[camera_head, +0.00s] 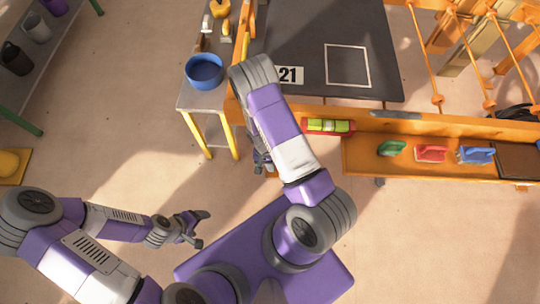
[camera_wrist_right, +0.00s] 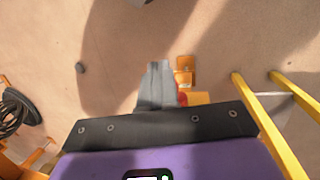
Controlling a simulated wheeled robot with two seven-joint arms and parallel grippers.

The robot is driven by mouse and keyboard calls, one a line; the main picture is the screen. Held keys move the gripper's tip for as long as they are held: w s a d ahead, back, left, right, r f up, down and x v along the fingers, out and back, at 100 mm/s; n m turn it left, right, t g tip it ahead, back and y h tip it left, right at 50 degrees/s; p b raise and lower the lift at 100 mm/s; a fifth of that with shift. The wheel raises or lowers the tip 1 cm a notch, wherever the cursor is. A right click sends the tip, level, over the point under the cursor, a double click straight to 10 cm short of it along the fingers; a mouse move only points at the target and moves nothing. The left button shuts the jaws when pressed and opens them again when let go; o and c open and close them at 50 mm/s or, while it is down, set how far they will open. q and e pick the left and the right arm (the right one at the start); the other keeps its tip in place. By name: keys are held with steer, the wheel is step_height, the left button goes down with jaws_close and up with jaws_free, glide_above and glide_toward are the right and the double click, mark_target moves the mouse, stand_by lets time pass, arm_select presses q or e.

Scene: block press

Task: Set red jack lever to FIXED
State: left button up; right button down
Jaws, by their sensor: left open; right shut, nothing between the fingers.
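A small red part (camera_wrist_right: 183,99) shows beside orange pieces (camera_wrist_right: 185,78) in the right wrist view. It is mostly hidden behind my right gripper, so I cannot tell whether it is the jack lever or how it is set. My right gripper (camera_wrist_right: 157,66) is shut and empty, just left of these pieces in that view. In the head view the right gripper (camera_head: 262,162) is partly hidden by my forearm, below the orange bench frame. My left gripper (camera_head: 204,228) is open and empty over bare floor at the lower left.
A small table (camera_head: 190,97) with yellow legs carries a blue bowl (camera_head: 205,72).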

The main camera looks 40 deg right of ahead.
steer(key=shift+w, duration=0.1)
steer(key=s+a+r+p, duration=0.4)
steer(key=a+r+p, duration=0.2)
steer(key=r, duration=0.5)
steer(key=shift+s+a+r, duration=0.2)
steer(key=shift+a+r, duration=0.05)
steer(key=shift+a, duration=0.2)
